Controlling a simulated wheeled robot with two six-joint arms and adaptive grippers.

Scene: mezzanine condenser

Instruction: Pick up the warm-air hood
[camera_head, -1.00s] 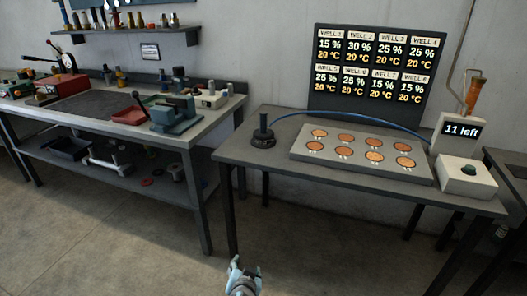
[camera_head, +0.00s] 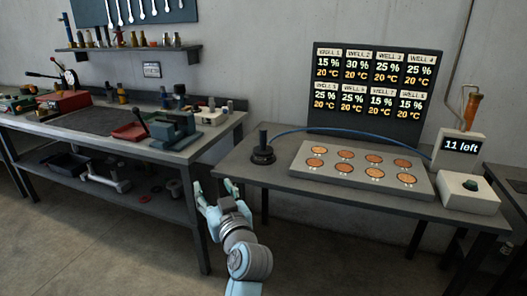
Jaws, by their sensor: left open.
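The warm-air hood appears to be the black round piece with an upright handle (camera_head: 263,153). It stands at the left end of the grey table (camera_head: 235,172), beside the plate of wells (camera_head: 330,185). A blue hose (camera_head: 345,130) arcs behind the plate from near the hood toward the counter box. My left gripper (camera_head: 214,187) is open and empty. In the picture it is below and left of the hood, in front of the gap between the two tables, and apart from the hood. My right gripper is not in view.
The plate holds several copper discs. A display board (camera_head: 375,95) stands behind it. A box reading "11 left" (camera_head: 461,145) and a white box with a dark button (camera_head: 469,190) are at the right. A cluttered workbench (camera_head: 190,150) stands left.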

